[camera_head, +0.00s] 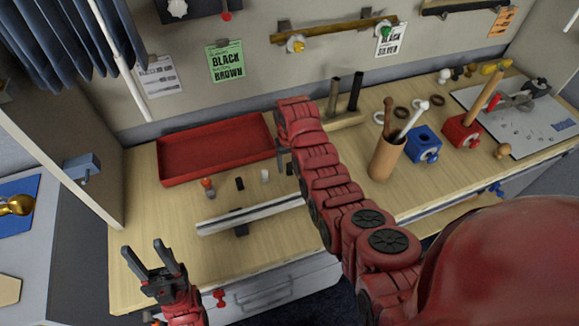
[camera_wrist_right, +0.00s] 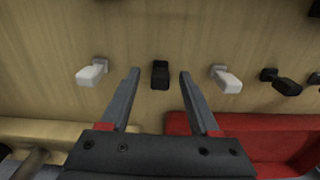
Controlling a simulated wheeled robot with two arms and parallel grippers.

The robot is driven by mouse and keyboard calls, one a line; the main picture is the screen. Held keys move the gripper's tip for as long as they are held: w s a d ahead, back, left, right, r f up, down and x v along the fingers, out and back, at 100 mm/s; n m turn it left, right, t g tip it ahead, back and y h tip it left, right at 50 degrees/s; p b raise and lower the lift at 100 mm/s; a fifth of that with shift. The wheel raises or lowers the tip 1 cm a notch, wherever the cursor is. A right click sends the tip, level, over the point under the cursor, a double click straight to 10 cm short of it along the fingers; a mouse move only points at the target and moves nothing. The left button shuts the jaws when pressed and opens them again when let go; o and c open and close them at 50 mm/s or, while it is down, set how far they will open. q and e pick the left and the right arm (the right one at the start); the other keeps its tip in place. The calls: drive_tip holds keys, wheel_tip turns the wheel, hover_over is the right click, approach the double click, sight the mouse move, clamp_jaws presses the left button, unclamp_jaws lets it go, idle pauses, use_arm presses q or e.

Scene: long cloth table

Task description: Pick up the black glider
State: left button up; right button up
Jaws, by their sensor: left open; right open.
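A black glider (camera_wrist_right: 160,75) stands on the wood tabletop in the right wrist view, between the two fingers of my open right gripper (camera_wrist_right: 160,84). Gaps show on both sides of it. A white glider (camera_wrist_right: 92,73) is left of that gripper and another white glider (camera_wrist_right: 226,79) is right of it. A second black glider (camera_wrist_right: 281,82) lies further right. In the head view, a black glider (camera_head: 239,183) and a white glider (camera_head: 264,175) are left of my right gripper, which partly hides the spot below it. My left gripper (camera_head: 143,249) is open and empty at the front left.
A red tray (camera_head: 215,149) lies behind the gliders. A silver rail (camera_head: 250,214) crosses in front of them. An orange-topped piece (camera_head: 207,186) stands by the tray. A brown cup (camera_head: 387,158) with sticks and a blue block (camera_head: 423,147) stand right of my right arm.

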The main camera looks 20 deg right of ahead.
sight(289, 163)
clamp_jaws()
drive_tip(key=shift+r, duration=0.1)
idle(0.4)
drive_tip(key=shift+w+r+b, duration=0.1)
drive_tip(key=shift+r+b, duration=0.4)
drive_tip(key=shift+r, duration=0.15)
wheel_tip(289, 163, up, 2)
drive_tip(key=shift+r+b, duration=0.15)
drive_tip(key=shift+b, duration=0.5)
wheel_tip(289, 163, up, 2)
drive_tip(key=shift+r+p, duration=0.25)
drive_tip(key=shift+p, duration=0.2)
wheel_tip(289, 163, up, 4)
drive_tip(key=p, duration=0.3)
drive_tip(key=shift+f+p, duration=0.1)
drive_tip(key=shift+p, duration=0.3)
drive_tip(key=shift+f, duration=0.1)
